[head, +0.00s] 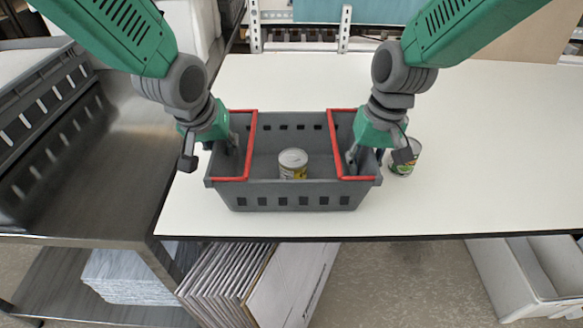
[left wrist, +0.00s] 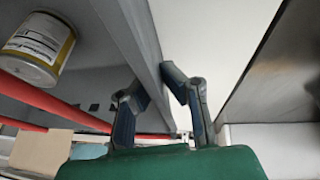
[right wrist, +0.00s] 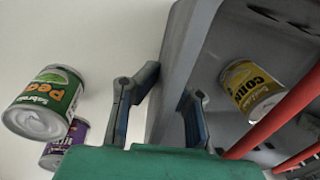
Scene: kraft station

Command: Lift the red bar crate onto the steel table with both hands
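The grey crate (head: 290,197) with two red bars (head: 249,150) stands upright on the white table, near its front edge. A can (head: 293,165) with a yellow and white label stands inside it. The steel table (head: 130,150) is at the left. My left gripper (left wrist: 158,80) is at the crate's left wall, one finger on each side of it. My right gripper (right wrist: 170,80) straddles the right wall in the same way. Both look open, with the wall between the fingers; firm contact is not visible. The crate's underside is hidden.
A green-labelled can (head: 404,158) stands on the white table (head: 480,150) just right of the crate; a purple can (right wrist: 62,145) is beside it. A dark grey slotted bin (head: 45,130) occupies the steel table's left part; its right part is bare.

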